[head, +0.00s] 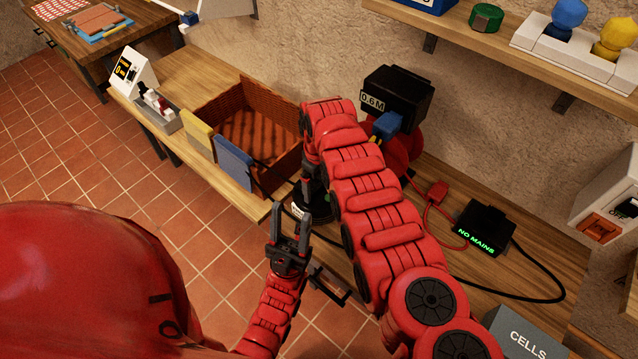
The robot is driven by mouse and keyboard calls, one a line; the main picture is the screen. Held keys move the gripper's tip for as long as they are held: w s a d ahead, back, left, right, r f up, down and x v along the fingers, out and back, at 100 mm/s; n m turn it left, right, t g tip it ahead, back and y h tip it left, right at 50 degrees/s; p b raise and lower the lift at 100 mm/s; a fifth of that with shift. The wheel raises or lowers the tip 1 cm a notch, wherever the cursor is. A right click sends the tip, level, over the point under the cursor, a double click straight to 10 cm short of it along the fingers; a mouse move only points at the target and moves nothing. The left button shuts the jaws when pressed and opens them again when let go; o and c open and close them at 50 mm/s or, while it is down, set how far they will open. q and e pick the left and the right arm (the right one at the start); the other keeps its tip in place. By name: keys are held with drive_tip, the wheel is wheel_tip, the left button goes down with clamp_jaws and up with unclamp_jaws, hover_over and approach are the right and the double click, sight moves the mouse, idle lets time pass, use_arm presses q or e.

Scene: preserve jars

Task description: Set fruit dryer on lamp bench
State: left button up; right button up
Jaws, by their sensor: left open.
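I cannot tell for certain which object is the fruit dryer. A dark round object (318,208) with a small white label sits by the bench's front edge, partly behind my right arm. The wooden bench (195,68) runs along the wall; I cannot tell which part is the lamp bench. My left gripper (290,222) is open and empty, fingers pointing up, in front of the bench edge. My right arm reaches across the bench and bends down at its far end. My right gripper (312,182) is beside the dark round object, and its fingertips are mostly hidden.
A brown slatted crate (232,92) stands left of my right arm, with yellow (198,132) and blue (234,163) panels before it. A black box marked 0.6M (398,90) stands behind the arm. A "NO MAINS" unit (482,228) and cables lie right. A shelf (470,35) overhangs.

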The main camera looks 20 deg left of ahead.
drive_tip(key=shift+r+p, duration=0.4)
drive_tip(key=shift+r, duration=0.2)
wheel_tip(320, 180, up, 2)
drive_tip(key=shift+r+p, duration=0.2)
drive_tip(key=shift+p, duration=0.45)
wheel_tip(320, 180, up, 9)
drive_tip(key=b, duration=0.3)
drive_tip(key=shift+f, duration=0.15)
